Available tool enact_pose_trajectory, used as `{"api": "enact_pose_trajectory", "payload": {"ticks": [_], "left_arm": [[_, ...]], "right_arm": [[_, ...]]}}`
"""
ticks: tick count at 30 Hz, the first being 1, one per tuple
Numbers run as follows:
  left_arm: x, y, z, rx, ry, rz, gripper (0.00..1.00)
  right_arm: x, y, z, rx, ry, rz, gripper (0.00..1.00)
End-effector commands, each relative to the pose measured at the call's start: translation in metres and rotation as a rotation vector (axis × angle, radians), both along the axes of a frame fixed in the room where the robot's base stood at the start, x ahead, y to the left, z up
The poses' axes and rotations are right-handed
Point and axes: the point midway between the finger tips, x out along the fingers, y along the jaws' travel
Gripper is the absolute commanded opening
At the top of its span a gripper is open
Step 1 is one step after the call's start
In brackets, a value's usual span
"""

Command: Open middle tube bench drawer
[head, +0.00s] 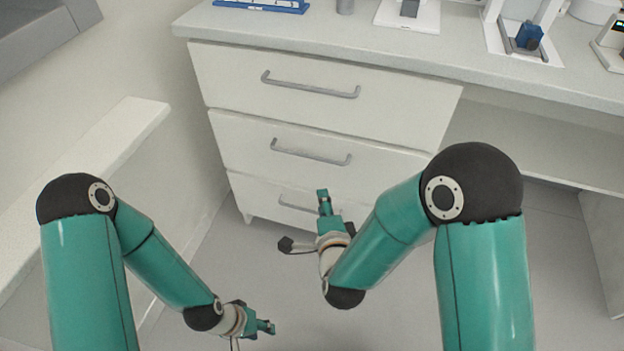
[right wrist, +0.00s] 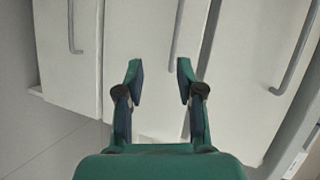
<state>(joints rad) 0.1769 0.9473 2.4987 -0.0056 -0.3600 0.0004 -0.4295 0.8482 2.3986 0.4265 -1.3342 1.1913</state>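The tube bench has three stacked white drawers, all closed. The middle drawer (head: 240,140) has a grey bar handle (head: 310,152). In the right wrist view the picture is turned, and the middle drawer (right wrist: 150,30) is the central panel, its handle (right wrist: 177,38) lying beyond the fingertips. My right gripper (head: 305,221) is low in front of the bench, by the bottom drawer. In its wrist view the gripper (right wrist: 160,70) is open and empty, its fingers apart from the handle. My left gripper (head: 266,327) is low over the floor, away from the drawers; its opening is unclear.
The top drawer (head: 220,75) and bottom drawer (head: 255,195) have similar handles. The benchtop (head: 300,38) carries a blue rack (head: 262,5) and several devices. A white ledge (head: 110,140) runs along the left wall. Open knee space lies right of the drawers. The floor before them is clear.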

Motion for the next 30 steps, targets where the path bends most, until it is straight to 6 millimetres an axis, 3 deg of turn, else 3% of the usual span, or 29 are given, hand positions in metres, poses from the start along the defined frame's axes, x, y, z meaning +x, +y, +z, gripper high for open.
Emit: {"api": "enact_pose_trajectory", "payload": {"ticks": [1, 3, 8, 14, 30], "left_arm": [[0.0, 0.0, -0.02, 0.0, -0.001, 0.0, 0.4], [0.0, 0.0, -0.027, 0.0, -0.001, 0.0, 0.4], [0.0, 0.0, -0.031, 0.0, -0.001, 0.0, 0.4], [0.0, 0.0, -0.03, 0.0, -0.001, 0.0, 0.4], [0.0, 0.0, -0.041, 0.0, -0.001, 0.0, 0.4]], "right_arm": [[0.002, 0.006, -0.006, 0.043, -0.042, -0.016, 0.37], [0.003, 0.009, -0.001, 0.091, -0.081, -0.038, 0.37], [0.007, 0.012, 0.007, 0.142, -0.121, -0.058, 0.37], [0.029, 0.013, 0.004, 0.144, -0.123, -0.062, 0.37], [0.137, 0.023, -0.017, 0.142, -0.121, -0.058, 0.37]]}}
